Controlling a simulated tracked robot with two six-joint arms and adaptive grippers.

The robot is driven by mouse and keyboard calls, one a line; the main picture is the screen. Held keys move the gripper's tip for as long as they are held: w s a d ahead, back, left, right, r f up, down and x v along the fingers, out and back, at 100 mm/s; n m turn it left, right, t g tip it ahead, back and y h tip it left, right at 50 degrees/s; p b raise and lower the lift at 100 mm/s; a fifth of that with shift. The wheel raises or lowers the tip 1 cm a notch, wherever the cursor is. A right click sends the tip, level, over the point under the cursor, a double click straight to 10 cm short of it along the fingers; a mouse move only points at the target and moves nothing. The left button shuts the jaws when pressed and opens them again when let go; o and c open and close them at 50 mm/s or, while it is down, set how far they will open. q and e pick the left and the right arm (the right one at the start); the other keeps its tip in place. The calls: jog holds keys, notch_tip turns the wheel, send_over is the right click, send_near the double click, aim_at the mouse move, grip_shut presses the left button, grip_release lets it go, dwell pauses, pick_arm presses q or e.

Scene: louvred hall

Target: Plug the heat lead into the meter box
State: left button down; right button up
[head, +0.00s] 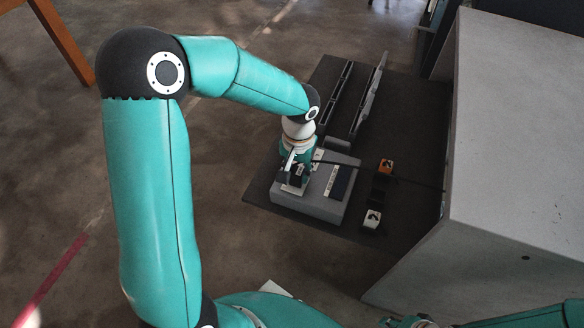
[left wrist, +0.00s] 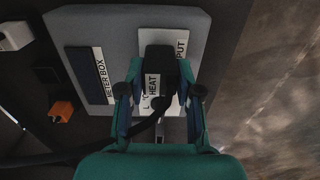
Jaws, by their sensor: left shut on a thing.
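The meter box (head: 312,207) is a grey block on a dark mat in the head view; it also shows in the left wrist view (left wrist: 127,25) with a dark panel lettered METER BOX. My left gripper (head: 293,182) is over its left part. In the left wrist view my left gripper (left wrist: 160,94) is shut on the heat lead (left wrist: 153,86), a black plug with a white HEAT label. Its dark cable bends off to the left. The plug partly covers a white plate lettered PUT; I cannot tell whether it is seated. My right gripper (head: 412,322) barely shows at the bottom edge.
An orange block (head: 386,166) and a white block (head: 372,218) stand right of the meter box. Long dark rails (head: 368,95) lie behind it on the mat (head: 410,115). A large grey cabinet (head: 520,130) bounds the right side.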

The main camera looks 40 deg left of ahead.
aim_at(298, 170)
pick_arm(q)
jog(key=shift+a, duration=0.1)
jog(key=c, duration=0.7)
grip_release()
jog(key=shift+w+r+p, duration=0.15)
jog(key=shift+r+p, duration=2.45)
jog(key=shift+r, duration=0.95)
